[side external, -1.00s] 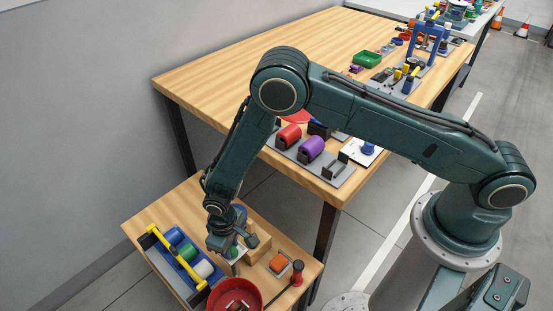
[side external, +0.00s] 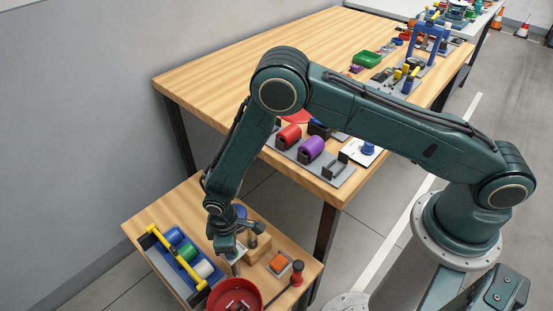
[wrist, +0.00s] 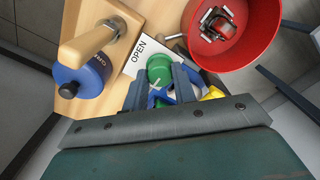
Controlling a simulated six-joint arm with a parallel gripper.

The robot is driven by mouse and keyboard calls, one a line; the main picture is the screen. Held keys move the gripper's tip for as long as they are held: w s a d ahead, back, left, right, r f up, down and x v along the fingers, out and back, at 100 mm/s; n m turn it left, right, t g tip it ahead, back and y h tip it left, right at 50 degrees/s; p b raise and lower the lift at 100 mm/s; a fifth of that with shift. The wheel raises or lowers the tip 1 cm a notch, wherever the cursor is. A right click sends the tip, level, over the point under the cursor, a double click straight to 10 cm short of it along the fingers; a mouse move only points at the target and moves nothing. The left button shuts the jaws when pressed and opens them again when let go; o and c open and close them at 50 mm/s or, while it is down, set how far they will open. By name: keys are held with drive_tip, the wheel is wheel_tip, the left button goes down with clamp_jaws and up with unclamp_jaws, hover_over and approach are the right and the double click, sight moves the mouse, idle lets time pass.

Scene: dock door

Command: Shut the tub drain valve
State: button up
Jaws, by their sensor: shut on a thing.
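The drain valve (wrist: 160,68) appears as a green rounded part next to a white plate marked OPEN (wrist: 140,52) in the wrist view. My gripper (wrist: 158,82) is shut on this valve, with one dark finger at each side of it. In the side external view my gripper (side external: 228,253) points down beside the red tub (side external: 235,294); the valve is mostly hidden by it there. The red tub (wrist: 232,25) stands close to the plate and has a metal-and-red object inside. The word SHUT is not visible.
A blue tray (side external: 180,258) with rolls and a yellow handle (side external: 172,255) lies left.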

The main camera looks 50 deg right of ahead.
drive_tip(key=o, duration=1)
drive_tip(key=shift+r, duration=0.15)
wheel_tip(320, 180, up, 14)
drive_tip(key=shift+f, duration=0.2)
idle(0.4)
